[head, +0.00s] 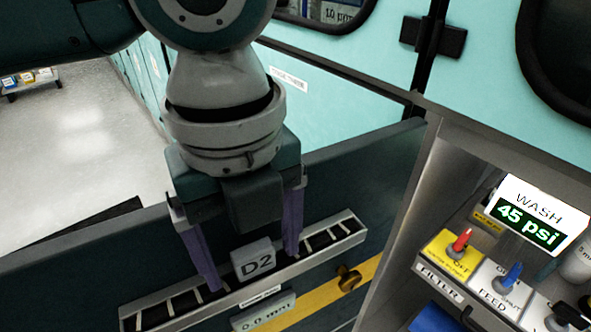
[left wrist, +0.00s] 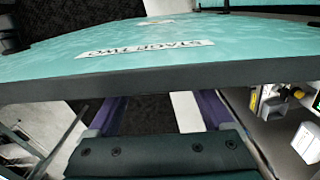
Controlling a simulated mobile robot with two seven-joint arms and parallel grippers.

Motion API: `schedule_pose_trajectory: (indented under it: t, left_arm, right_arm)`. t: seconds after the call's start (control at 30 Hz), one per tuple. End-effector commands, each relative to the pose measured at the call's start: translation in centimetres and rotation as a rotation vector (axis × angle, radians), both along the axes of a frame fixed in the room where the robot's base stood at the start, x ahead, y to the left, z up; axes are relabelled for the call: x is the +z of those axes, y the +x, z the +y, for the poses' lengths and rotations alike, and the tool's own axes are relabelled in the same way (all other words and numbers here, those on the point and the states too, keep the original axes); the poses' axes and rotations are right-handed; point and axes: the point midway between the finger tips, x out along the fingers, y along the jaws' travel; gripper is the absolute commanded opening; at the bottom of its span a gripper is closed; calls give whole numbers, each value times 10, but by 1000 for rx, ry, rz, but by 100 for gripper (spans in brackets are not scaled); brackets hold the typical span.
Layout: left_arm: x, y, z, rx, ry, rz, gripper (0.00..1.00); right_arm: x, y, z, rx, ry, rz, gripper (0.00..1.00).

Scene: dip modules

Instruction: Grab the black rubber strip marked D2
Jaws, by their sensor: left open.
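Nothing is seen held. My right gripper is not in view.
At the right are a WASH 45 psi display (head: 528,220) and red and blue switches. Open floor (head: 85,140) is at left.

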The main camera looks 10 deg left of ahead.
Motion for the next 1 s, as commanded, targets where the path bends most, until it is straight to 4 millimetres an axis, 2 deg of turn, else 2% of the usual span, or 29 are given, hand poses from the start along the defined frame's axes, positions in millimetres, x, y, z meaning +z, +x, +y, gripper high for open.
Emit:
schedule_pose_trajectory:
  t: [0.23,0.9,1.0]
  left_arm:
    - [-2,0,0,0,0,-1,84]
    - [-2,0,0,0,0,-1,8]
    - [-2,0,0,0,0,-1,0]
  right_arm:
    - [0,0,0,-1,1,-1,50]
    - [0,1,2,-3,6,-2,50]
    - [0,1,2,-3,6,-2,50]
